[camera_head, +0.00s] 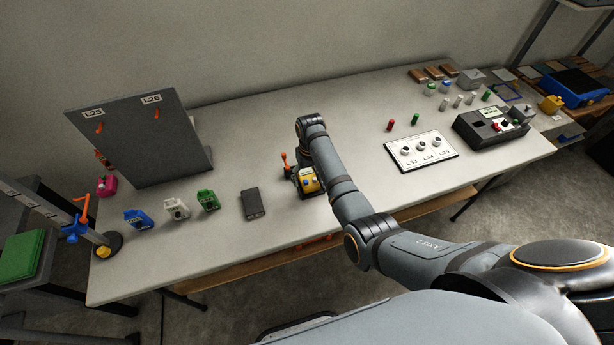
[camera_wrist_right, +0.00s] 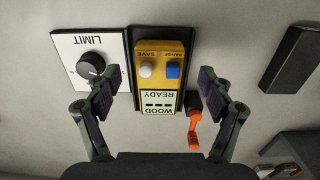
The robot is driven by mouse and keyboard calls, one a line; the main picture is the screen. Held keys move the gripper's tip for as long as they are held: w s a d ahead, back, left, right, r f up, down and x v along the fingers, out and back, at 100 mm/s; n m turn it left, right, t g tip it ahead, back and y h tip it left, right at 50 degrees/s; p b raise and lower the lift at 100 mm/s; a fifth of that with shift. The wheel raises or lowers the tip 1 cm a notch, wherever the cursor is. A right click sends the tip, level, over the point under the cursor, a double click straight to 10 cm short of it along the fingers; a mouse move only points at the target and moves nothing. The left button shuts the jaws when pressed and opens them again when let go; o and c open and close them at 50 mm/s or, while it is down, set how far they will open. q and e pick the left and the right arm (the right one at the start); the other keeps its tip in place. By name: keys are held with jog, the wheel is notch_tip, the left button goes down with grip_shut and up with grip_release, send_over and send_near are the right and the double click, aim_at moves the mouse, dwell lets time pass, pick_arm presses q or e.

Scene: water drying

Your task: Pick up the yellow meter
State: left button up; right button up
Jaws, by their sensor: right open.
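The yellow meter (camera_head: 308,182) sits on the grey table below my right forearm, which partly covers its surroundings in the head view. In the right wrist view the yellow meter (camera_wrist_right: 161,62) appears upside down, with a white button, a blue button and a screen reading "WOOD READY". It rests in a dark holder (camera_wrist_right: 129,80). My right gripper (camera_wrist_right: 158,84) is open, with one finger on each side of the meter; contact cannot be told. My left gripper is not in view.
A white "LIMIT" dial panel (camera_wrist_right: 88,60) adjoins the holder. A dark box (camera_head: 252,203) stands left of the meter, then green (camera_head: 208,200), white (camera_head: 176,208) and blue (camera_head: 138,218) devices. A grey upright panel (camera_head: 140,135) stands behind. A white socket board (camera_head: 421,152) lies right.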

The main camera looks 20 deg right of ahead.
notch_tip(320, 180, down, 2)
jog(key=shift+d+f, duration=0.1)
jog(key=shift+f, duration=0.1)
jog(key=shift+w, duration=0.1)
jog(key=shift+c, duration=0.3)
jog(key=shift+r, duration=0.1)
jog(key=c, duration=1.4)
